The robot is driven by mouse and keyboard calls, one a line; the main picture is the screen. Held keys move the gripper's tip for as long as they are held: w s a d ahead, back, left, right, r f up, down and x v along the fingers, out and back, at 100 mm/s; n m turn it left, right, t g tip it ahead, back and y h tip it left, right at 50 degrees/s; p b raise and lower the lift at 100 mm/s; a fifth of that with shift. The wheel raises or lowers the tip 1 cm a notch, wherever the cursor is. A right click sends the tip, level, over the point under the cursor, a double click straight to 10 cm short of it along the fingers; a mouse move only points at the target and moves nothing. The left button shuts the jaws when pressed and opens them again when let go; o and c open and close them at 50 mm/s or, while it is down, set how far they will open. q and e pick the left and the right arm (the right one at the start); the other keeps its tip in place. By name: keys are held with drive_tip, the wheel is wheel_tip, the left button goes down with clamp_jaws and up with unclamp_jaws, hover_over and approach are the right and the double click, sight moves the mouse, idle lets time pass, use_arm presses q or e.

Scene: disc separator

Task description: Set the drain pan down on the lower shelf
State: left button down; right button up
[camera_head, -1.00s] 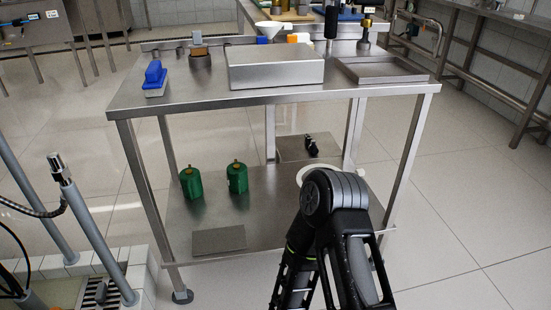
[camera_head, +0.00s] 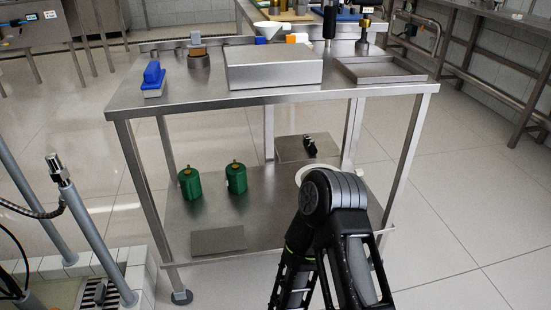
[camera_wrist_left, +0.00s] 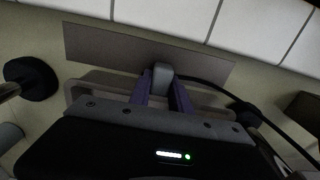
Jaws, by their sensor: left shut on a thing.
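In the left wrist view my left gripper (camera_wrist_left: 162,98) has its purple fingers closed on a small grey upright grip. A shallow grey pan (camera_wrist_left: 82,87), which I take for the drain pan, shows its rim around the fingers; my gripper body hides most of it. The lower shelf (camera_head: 275,215) is a flat metal sheet under the table in the head view. No gripper and no held pan can be made out there. One of my black arms rises in front of the shelf's right part, its fingers out of sight.
On the lower shelf stand two green canisters, left (camera_head: 191,184) and right (camera_head: 236,178). A flat grey plate (camera_head: 217,240) lies at its front left. A white round thing (camera_head: 308,171) is partly behind my arm. The table top holds a metal box (camera_head: 273,68) and a shallow tray (camera_head: 380,70).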

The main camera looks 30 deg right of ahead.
use_arm(q)
drive_tip(key=shift+r, duration=0.15)
drive_tip(key=shift+r+p, duration=2.65)
drive_tip(key=shift+r, duration=0.2)
